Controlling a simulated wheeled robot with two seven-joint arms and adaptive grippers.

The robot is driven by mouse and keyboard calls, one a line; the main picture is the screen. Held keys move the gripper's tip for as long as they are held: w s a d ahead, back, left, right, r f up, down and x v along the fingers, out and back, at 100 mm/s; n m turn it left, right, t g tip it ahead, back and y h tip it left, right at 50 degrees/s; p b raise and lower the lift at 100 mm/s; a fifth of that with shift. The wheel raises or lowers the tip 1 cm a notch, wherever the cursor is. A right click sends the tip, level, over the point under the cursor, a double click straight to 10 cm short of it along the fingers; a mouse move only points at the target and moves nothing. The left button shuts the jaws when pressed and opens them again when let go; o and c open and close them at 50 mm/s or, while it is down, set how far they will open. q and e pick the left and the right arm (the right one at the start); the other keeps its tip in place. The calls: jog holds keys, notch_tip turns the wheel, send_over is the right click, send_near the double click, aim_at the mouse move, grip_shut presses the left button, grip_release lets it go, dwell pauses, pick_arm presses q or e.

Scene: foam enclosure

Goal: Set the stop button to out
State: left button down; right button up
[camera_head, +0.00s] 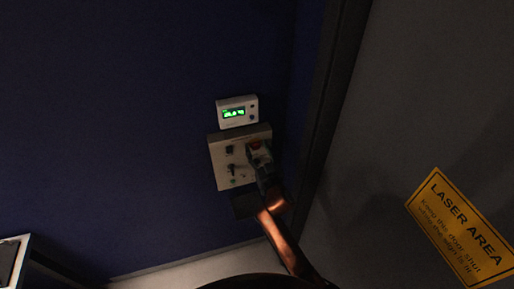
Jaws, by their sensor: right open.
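The red stop button (255,146) sits at the upper right of a pale control panel (218,155) on the dark blue wall. My right gripper (257,153) is at the button, its fingers overlapping the button's lower part in this view. The gripper is open. Whether the fingers touch the button cannot be told, and neither can whether the button is in or out. My left gripper is not in view.
The panel also has a small dark switch (229,150) and a lever (233,169) left of my gripper. A white display box (237,112) with green digits is above. A grey door (420,110) with a yellow laser sign (459,228) is at right.

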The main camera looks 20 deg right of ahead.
jog(key=shift+w, duration=0.15)
jog(key=shift+c, duration=0.2)
grip_shut()
dwell(0.3)
